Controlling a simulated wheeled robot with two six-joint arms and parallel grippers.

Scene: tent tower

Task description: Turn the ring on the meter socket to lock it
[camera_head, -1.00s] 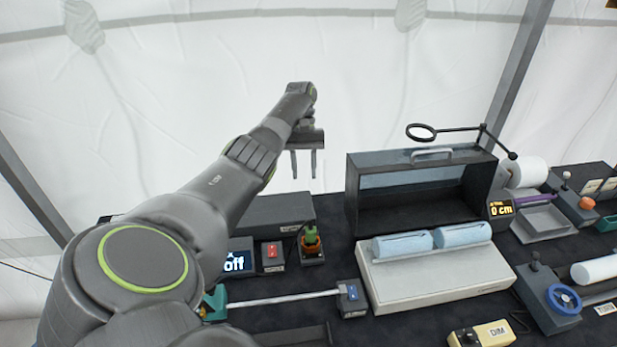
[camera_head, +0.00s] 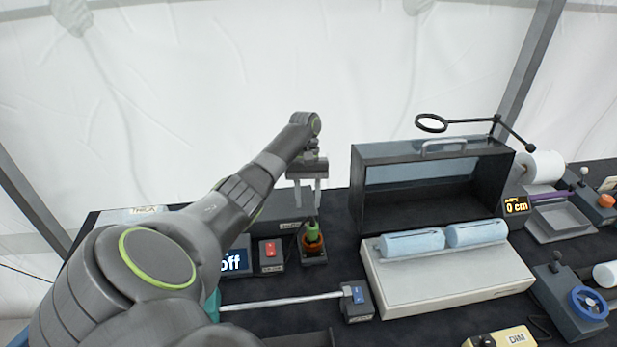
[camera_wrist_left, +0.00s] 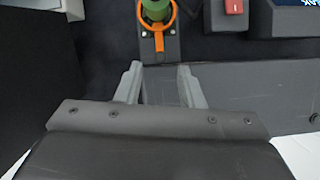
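The meter socket (camera_head: 314,258) is a small dark block on the table, left of the open dark box. An orange ring (camera_head: 313,246) sits on it around a green plug (camera_head: 311,231). In the left wrist view the orange ring (camera_wrist_left: 174,20) has a short tab pointing toward my fingers, and the green plug (camera_wrist_left: 154,9) is cut by the top edge. My left gripper (camera_head: 309,205) is open and empty, fingers pointing down, above and behind the socket. In the wrist view the left gripper (camera_wrist_left: 157,80) is apart from the ring. My right gripper is not in view.
A red-switch block (camera_head: 271,254) and a display reading "off" (camera_head: 234,262) stand left of the socket. The open dark box (camera_head: 365,205) stands to its right, with a pale tray (camera_head: 450,284) of blue rolls in front. A metal rod (camera_head: 280,301) lies nearer.

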